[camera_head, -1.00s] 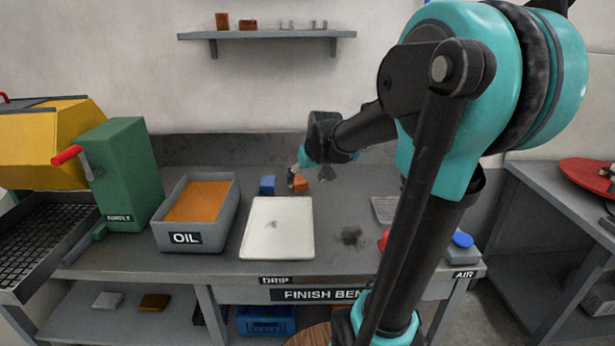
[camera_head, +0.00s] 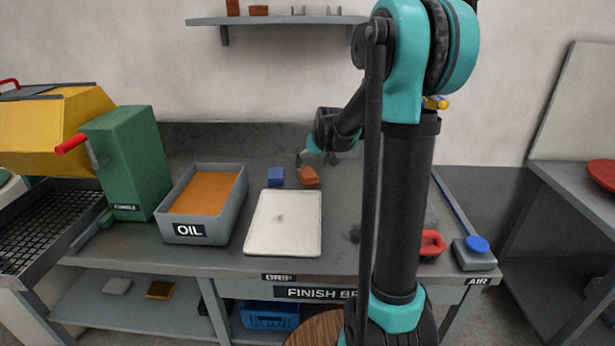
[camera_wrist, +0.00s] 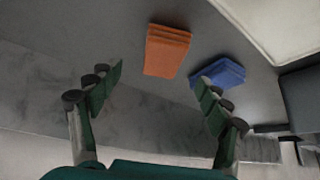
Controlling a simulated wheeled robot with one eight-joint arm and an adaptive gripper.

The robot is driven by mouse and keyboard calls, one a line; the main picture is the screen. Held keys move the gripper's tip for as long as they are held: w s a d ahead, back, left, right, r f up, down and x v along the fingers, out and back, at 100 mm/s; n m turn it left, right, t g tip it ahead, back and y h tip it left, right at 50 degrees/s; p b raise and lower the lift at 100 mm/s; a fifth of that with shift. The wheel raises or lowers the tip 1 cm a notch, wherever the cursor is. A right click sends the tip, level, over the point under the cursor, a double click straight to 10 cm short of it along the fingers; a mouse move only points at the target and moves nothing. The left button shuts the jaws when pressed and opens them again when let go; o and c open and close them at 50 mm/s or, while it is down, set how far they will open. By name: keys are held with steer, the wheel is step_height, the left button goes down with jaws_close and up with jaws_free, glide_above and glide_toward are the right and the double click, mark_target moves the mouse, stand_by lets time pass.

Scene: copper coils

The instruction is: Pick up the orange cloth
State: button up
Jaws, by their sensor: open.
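The orange cloth (camera_head: 308,176) is a small folded stack on the bench, behind the white tray's right back corner. In the wrist view the orange cloth (camera_wrist: 166,51) lies ahead of the fingertips, between their lines and apart from them. My gripper (camera_wrist: 160,82) is open and empty. In the head view my gripper (camera_head: 318,158) is just behind and above the cloth. A folded blue cloth (camera_head: 276,177) lies to the left of the orange one. In the wrist view the blue cloth (camera_wrist: 218,73) is close to the right finger; I cannot tell if they touch.
The white drip tray (camera_head: 284,238) lies in front of the cloths. An oil tub (camera_head: 240,205) stands left of it, beside a green machine (camera_head: 128,165). A red-handled item (camera_head: 432,243) and a blue-topped air box (camera_head: 474,254) are at the right. A shelf (camera_head: 275,20) hangs above.

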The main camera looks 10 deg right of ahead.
mark_target(308, 172)
steer(key=shift+a+x, duration=0.1)
steer(key=shift+x, duration=1.5)
steer(key=shift+a+x, duration=0.15)
steer(key=shift+x, duration=1.4)
steer(key=shift+w, duration=0.1)
steer(key=shift+c, duration=0.3)
steer(key=c, duration=1.3)
steer(key=shift+r, duration=0.1)
step_height(308, 172, up, 20)
